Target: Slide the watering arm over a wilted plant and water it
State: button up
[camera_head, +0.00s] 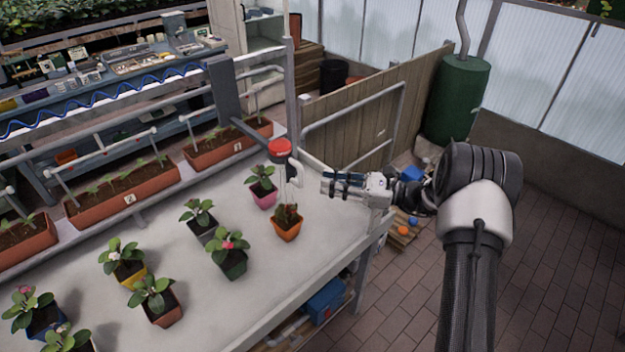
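The watering arm (295,164) looks like a thin white pipe with a bent end, beside a red round cap (280,150) at the far right end of the white table. An orange pot (287,229) holds a brownish, drooping plant (286,212), which looks wilted; it stands just in front of the pipe's bent end. My gripper (323,186) reaches in from the right, with its fingertips just right of the pipe and the plant. I cannot tell whether it touches the pipe or how far apart its fingers are.
Several potted green plants stand on the white table (180,262), including a pink pot (264,198) and a dark green pot (234,265). A metal rail (350,118) and wooden panel (420,98) stand behind my gripper. The tiled floor (560,260) at right is open.

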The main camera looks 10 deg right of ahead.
jog(key=shift+v, duration=1.75)
jog(key=s+a+r+n+g+h, duration=0.3)
jog(key=s+a+r+n, duration=0.25)
jog(key=s, duration=0.25)
jog(key=s+a+r+n+g+h, duration=0.4)
jog(key=s+a+r+n, duration=0.15)
jog(key=s, duration=0.25)
jog(key=s+d+r+n+t+h, duration=0.1)
jog(key=s+d+n+t+h, duration=0.1)
jog(key=s, duration=0.8)
jog(key=s+d+r+n+t+h, duration=0.1)
jog(key=s+d+n+t+h, duration=0.2)
jog(key=s+n+h, duration=0.4)
jog(key=shift+s+d+n+h, duration=0.3)
jog(key=shift+s+d+n, duration=0.6)
jog(key=shift+s+n, duration=0.55)
jog(key=shift+a, duration=0.15)
